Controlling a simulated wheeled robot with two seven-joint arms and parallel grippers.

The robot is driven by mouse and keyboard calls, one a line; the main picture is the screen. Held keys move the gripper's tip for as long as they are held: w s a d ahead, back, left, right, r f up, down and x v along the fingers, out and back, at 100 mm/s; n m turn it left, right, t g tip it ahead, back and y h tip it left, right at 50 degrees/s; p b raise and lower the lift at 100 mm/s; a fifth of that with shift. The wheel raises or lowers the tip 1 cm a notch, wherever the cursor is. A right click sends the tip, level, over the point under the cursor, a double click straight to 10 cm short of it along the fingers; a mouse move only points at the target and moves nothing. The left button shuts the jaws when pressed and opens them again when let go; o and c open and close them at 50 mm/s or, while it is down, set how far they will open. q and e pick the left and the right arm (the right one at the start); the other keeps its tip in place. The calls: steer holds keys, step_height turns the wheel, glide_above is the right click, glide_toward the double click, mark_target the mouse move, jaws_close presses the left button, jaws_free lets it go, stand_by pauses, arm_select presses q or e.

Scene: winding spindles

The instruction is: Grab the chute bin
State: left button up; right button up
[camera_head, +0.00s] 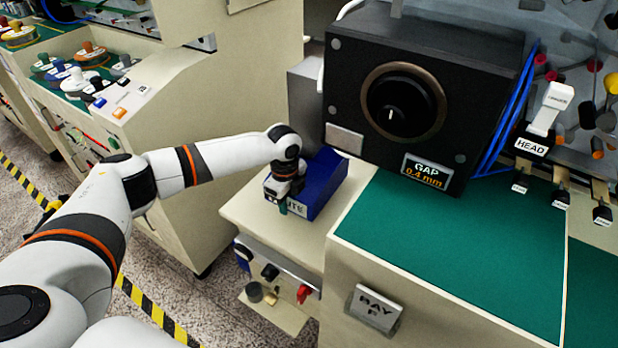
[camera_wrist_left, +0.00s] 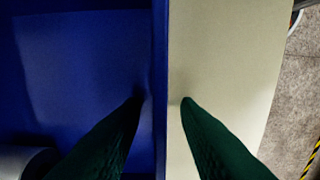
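The chute bin (camera_head: 325,180) is a blue open box on a cream ledge below the black gap machine. Its front label is partly covered by my left gripper (camera_head: 284,203), which points down at the bin's near left side. In the left wrist view the bin's blue wall (camera_wrist_left: 160,60) runs between the two dark green fingers (camera_wrist_left: 163,98). One finger is over the bin's inside, the other over the cream ledge outside. The fingers are apart, with a small gap showing on each side of the wall. My right gripper is not in view.
The black machine (camera_head: 430,50) with its dial stands close behind the bin. A green mat (camera_head: 450,250) lies clear to the right. Knobs (camera_head: 270,272) stick out below the ledge (camera_head: 250,208). A grey rounded object (camera_wrist_left: 25,162) shows at the wrist view's lower left.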

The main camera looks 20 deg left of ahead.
arm_select(q)
jaws_close()
steer(key=shift+r, duration=0.15)
